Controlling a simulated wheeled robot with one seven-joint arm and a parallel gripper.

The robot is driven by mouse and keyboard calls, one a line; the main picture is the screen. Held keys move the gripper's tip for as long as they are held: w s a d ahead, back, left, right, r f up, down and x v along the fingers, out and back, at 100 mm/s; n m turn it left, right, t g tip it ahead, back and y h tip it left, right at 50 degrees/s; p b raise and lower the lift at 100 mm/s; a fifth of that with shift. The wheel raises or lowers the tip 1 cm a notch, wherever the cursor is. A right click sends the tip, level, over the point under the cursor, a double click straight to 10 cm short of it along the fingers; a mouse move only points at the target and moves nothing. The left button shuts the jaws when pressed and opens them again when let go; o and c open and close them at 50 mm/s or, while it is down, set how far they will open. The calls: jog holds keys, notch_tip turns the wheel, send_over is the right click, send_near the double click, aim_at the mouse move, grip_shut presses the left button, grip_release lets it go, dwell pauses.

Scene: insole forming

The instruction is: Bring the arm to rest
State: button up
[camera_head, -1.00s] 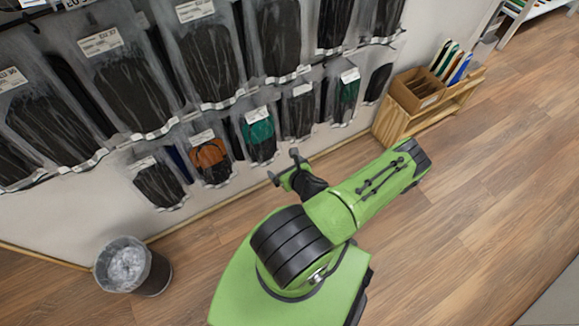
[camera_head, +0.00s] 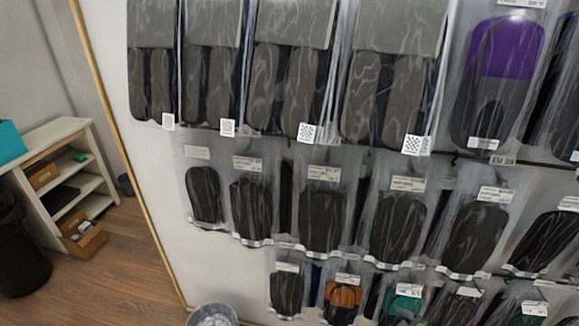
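My arm and my gripper are out of the frame in the head view now, so I cannot see whether the gripper is open or shut or whether it holds anything. No part of my body shows clearly in this view.
A wall rack of bagged insoles (camera_head: 322,212) fills the middle and right. A metal bin (camera_head: 213,314) stands at its foot. At the left are a white shelf unit (camera_head: 62,135) with boxes and a dark bin (camera_head: 22,250). Wooden floor (camera_head: 135,262) lies clear between shelf and rack.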

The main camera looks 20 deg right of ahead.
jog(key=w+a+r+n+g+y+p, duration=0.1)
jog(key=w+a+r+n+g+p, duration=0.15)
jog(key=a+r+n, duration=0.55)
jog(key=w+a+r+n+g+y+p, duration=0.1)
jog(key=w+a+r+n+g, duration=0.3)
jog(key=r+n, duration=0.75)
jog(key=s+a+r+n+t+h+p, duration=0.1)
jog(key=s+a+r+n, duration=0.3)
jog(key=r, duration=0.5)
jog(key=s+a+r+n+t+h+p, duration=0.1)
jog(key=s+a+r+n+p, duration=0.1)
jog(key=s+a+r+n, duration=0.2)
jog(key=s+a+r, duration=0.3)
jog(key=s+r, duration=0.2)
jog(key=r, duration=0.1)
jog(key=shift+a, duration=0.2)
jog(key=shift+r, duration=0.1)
